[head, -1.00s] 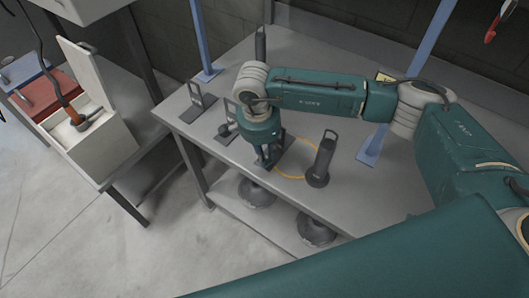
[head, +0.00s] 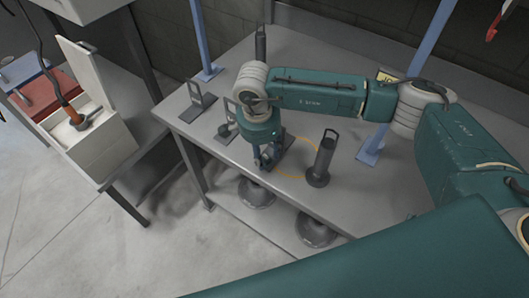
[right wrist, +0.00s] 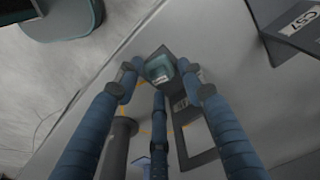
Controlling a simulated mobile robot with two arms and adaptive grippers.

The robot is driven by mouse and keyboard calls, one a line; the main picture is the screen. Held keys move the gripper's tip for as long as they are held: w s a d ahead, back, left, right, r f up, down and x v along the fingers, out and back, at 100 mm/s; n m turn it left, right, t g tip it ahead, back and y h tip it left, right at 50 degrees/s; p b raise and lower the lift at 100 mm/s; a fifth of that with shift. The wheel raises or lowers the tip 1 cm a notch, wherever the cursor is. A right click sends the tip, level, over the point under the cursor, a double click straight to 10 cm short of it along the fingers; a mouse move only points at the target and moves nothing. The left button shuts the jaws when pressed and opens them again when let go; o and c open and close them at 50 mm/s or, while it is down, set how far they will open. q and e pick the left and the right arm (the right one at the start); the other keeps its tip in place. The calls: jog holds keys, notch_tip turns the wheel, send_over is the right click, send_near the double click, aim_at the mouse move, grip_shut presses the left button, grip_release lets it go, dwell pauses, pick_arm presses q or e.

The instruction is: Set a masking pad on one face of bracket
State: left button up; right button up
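My right gripper (head: 266,160) points down over the near part of the bench, at a dark bracket (head: 284,143) that it largely hides. In the right wrist view my blue fingers (right wrist: 160,78) surround a small grey block with a pale teal face (right wrist: 159,68). I cannot tell whether they touch it, or whether it is the masking pad or part of the bracket. Two more dark brackets (head: 201,98) stand to the left on the bench. My left gripper is not in view.
A dark upright holder (head: 322,160) and a thin orange ring (head: 296,176) are right of the gripper. Blue posts (head: 202,40) rise from the bench (head: 345,200). Another dark upright (head: 260,45) stands at the back. A white box with a hammer (head: 105,150) is left, across a gap.

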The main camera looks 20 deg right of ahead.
notch_tip(320, 180, up, 12)
jog(key=a, duration=0.1)
jog(key=shift+s, duration=0.3)
jog(key=shift+a, duration=0.1)
